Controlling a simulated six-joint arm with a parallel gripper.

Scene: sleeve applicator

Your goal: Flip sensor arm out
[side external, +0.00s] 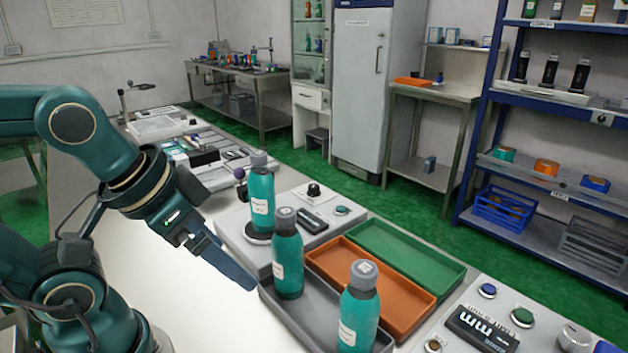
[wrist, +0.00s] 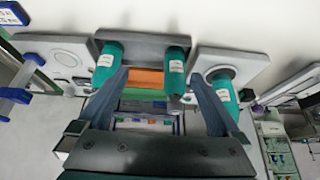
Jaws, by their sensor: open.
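My gripper (side external: 228,262) is open and empty above the white bench, left of the grey tray. In the wrist view its two fingers (wrist: 160,78) stand wide apart. No part can be picked out with certainty as the sensor arm. A small purple knob (side external: 239,173) stands behind the rear bottle, partly hidden. A teal bottle (side external: 261,200) with a grey cap stands on a round pad of a grey station (side external: 296,205). Two more teal bottles, the middle one (side external: 288,262) and the front one (side external: 360,310), stand in the grey tray.
The grey tray (side external: 300,322), an orange tray (side external: 345,285) and a green tray (side external: 405,255) lie side by side. A control panel (side external: 480,325) with buttons is at right. More bench equipment (side external: 200,150) stands behind my gripper. The white bench front (side external: 130,245) is clear.

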